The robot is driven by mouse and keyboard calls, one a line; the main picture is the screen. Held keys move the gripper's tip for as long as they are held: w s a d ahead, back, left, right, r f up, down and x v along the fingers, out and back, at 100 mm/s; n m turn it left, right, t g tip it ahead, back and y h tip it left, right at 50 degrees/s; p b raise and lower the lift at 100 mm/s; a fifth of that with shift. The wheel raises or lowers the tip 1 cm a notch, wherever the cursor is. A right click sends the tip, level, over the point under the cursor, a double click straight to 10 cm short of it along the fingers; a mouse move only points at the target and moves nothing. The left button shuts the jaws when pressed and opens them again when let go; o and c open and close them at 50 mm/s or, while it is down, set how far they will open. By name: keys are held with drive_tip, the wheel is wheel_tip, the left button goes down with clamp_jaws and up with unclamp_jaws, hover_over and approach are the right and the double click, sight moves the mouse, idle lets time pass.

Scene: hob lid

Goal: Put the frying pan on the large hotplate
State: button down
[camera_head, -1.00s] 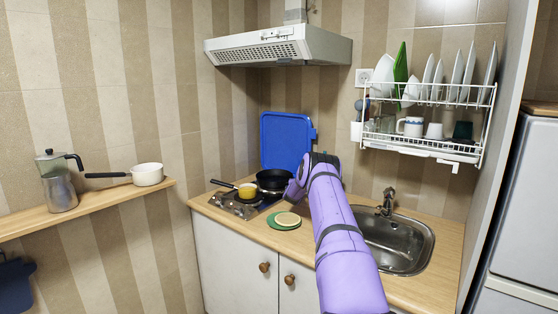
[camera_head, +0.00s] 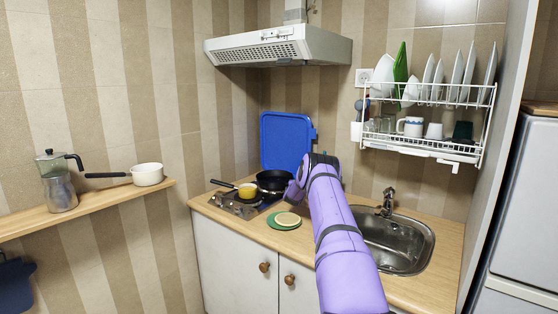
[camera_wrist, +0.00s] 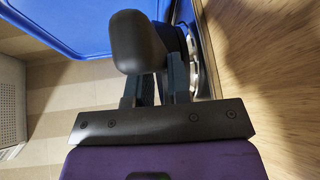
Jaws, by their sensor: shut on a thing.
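The black frying pan (camera_head: 273,181) is at the back right of the hob (camera_head: 229,204), in front of the raised blue lid. My gripper (camera_wrist: 158,78) is shut on its thick dark handle (camera_wrist: 138,42) in the wrist view. In the head view, the end of my arm is just right of the pan and hides its handle. The pan covers the hob's back part, so the large hotplate cannot be made out. I cannot tell whether the pan touches the hob. A round metal rim (camera_wrist: 204,62) shows beside the gripper in the wrist view.
The blue lid (camera_head: 286,140) stands upright behind. The sink (camera_head: 400,244) is right.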

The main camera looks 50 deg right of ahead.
drive_tip(key=c, duration=1)
unclamp_jaws()
drive_tip(key=shift+r, duration=0.1)
drive_tip(key=shift+s+a, duration=0.1)
drive_tip(key=v, duration=1)
drive_tip(key=shift+s+a, duration=0.15)
drive_tip(key=shift+a, duration=0.1)
